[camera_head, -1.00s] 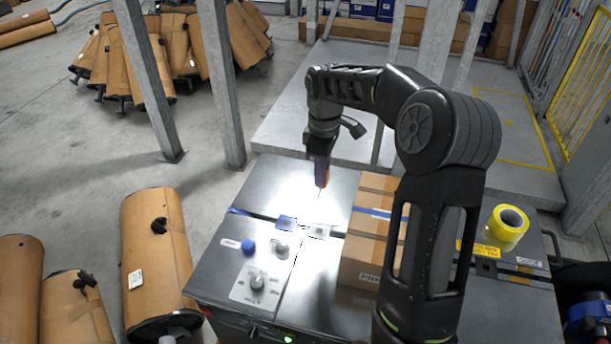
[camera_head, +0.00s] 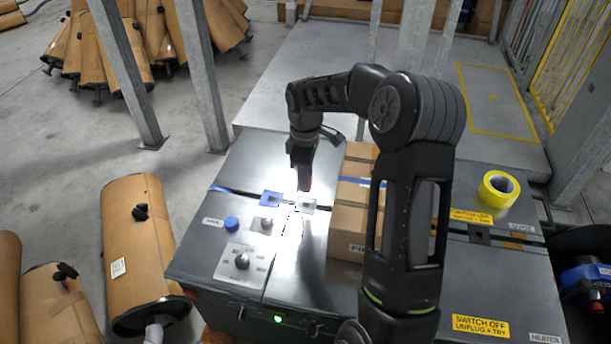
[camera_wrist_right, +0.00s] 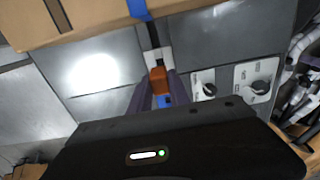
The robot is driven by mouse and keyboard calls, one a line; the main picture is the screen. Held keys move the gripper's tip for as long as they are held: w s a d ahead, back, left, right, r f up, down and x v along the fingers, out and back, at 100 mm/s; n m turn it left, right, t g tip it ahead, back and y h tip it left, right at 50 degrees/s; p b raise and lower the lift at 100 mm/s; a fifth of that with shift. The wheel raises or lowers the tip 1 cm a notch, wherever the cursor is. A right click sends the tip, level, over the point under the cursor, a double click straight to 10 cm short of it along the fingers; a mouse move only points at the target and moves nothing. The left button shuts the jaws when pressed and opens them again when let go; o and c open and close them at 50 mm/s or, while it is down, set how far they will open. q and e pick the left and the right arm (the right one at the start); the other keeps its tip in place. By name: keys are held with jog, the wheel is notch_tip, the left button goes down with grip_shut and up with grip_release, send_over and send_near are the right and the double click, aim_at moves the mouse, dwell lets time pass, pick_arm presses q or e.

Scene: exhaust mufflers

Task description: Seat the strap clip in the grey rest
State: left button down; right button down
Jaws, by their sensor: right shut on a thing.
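The small orange strap clip (camera_wrist_right: 158,76) is between the fingers of my right gripper (camera_wrist_right: 160,92) in the wrist view. The gripper is shut on it. In the head view my right gripper (camera_head: 303,186) points down just above the grey rest (camera_head: 308,206), with a sliver of the orange clip (camera_head: 309,184) showing. In the wrist view the pale grey rest (camera_wrist_right: 158,56) lies right beyond the clip; whether they touch I cannot tell. A blue rest (camera_head: 271,199) sits left of the grey one. My left gripper is out of view.
Cardboard boxes (camera_head: 346,222) with a blue strap stand right of the grey rest, close to my right arm. Yellow tape (camera_head: 499,189) lies at the far right.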

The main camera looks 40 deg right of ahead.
jog(key=shift+f+b, duration=1.95)
jog(key=shift+f, duration=0.8)
dwell(0.3)
jog(key=shift+f, duration=0.5)
jog(key=c, duration=1.1)
grip_release()
jog(key=shift+c, duration=0.2)
jog(key=shift+r, duration=0.1)
jog(key=shift+r, duration=3.85)
